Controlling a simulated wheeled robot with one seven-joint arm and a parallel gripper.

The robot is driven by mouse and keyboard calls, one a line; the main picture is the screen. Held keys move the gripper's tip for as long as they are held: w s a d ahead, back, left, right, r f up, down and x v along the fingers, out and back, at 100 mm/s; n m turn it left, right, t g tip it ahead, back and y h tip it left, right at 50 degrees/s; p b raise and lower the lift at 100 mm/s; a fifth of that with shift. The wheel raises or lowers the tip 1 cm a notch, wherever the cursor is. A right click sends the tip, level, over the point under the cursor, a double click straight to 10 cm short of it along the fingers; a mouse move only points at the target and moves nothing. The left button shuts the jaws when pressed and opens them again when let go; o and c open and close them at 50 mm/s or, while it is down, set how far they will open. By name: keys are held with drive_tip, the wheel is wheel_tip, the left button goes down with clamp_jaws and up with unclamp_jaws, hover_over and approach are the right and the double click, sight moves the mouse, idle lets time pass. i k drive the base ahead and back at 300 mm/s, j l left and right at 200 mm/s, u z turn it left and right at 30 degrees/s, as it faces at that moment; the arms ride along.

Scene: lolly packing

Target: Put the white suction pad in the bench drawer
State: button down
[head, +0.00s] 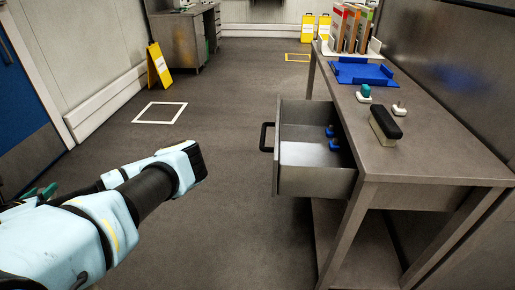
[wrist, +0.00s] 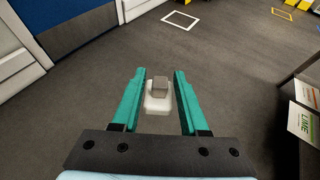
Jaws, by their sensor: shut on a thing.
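My gripper (wrist: 160,72) has teal fingers on both sides of a white pad (wrist: 157,106) with a grey block on top, and is shut on it over open floor. In the head view my gripper's teal fingers (head: 40,192) show at the far left, well away from the bench; the held pad cannot be made out there. The bench drawer (head: 312,182) is pulled open and holds a few small blue pieces (head: 332,138). On the bench top stand a white-based piece with a teal top (head: 364,94) and a white-based piece with a greyish knob (head: 399,109).
The metal bench (head: 440,152) stands at the right. A black-and-cream brush-like block (head: 385,124), a blue tray (head: 362,73) and a rack of cartons (head: 351,30) are on it. A yellow sign (head: 159,65) stands at the left. The floor between is clear.

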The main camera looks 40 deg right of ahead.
sight(314, 163)
drive_tip(key=i+z, duration=0.35)
drive_tip(key=i, duration=0.2)
drive_tip(key=i+z, duration=0.3)
drive_tip(key=i, duration=0.2)
drive_tip(key=i+j+z, duration=0.35)
drive_tip(key=i, duration=0.15)
drive_tip(key=i+l+z, duration=0.15)
drive_tip(key=i, duration=1.2)
drive_tip(key=i+z, duration=0.1)
drive_tip(key=z, duration=0.6)
drive_tip(key=i+j+z, duration=0.1)
drive_tip(key=z, duration=0.25)
